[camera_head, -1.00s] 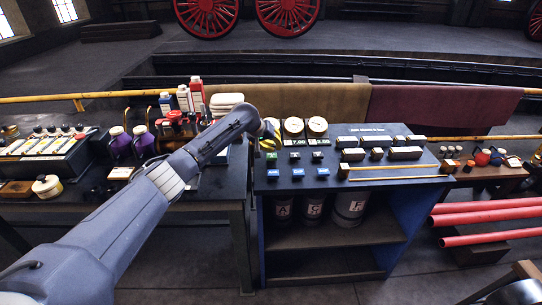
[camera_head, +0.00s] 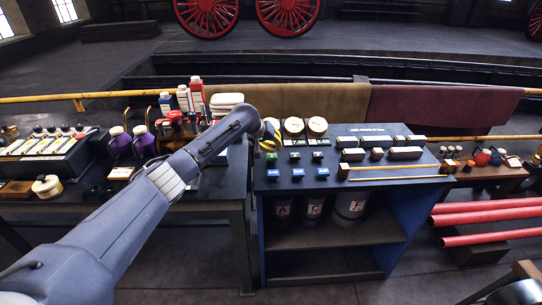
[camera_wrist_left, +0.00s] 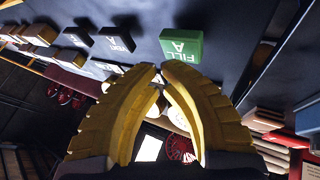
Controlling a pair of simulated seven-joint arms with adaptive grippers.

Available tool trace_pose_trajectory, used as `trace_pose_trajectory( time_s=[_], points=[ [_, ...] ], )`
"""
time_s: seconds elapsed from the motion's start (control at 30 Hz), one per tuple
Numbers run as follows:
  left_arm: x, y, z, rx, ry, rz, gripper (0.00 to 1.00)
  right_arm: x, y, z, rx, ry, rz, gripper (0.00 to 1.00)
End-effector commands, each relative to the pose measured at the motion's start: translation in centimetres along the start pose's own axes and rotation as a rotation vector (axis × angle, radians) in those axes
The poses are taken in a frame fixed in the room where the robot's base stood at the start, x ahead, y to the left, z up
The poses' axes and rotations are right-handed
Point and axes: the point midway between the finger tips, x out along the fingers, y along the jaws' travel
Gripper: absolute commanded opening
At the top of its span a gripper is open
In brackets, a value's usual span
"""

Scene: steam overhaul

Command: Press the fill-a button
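The fill-a button (camera_wrist_left: 181,45) is a green block marked FILL A in the left wrist view, just beyond my fingertips. In the head view the green button (camera_head: 271,157) is at the left end of the upper button row on the dark bench panel (camera_head: 400,172). My left gripper (camera_wrist_left: 160,69) has yellow fingers whose tips are together with nothing between them. In the head view the left gripper (camera_head: 269,139) hangs just above and behind the button; a gap to the button appears, but contact cannot be judged exactly. My right gripper is not in view.
Other upper-row buttons (camera_head: 295,156) and a row of blue buttons (camera_head: 298,173) are close by. Gauges (camera_head: 294,126) stand behind. Blocks (camera_head: 404,153) and a thin rod (camera_head: 400,178) lie to the right. Bottles (camera_head: 144,141) stand on the left bench.

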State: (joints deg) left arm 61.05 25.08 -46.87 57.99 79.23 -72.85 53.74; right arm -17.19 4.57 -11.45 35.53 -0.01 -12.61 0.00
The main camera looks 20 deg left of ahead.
Motion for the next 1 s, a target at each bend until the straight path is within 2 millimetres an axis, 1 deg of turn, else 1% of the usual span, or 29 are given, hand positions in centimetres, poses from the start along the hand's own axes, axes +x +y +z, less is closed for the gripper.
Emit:
trace_pose_trajectory(
  time_s=[0.57, 1.0],
  points=[
    [0.02, -0.02, 0.01, 0.0, 0.0, 0.0, 0.0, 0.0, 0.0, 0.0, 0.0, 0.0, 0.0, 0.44],
    [0.73, -0.35, 0.41, 0.0, -0.001, 0.0, 0.0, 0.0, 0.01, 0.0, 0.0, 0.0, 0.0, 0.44]
  ],
)
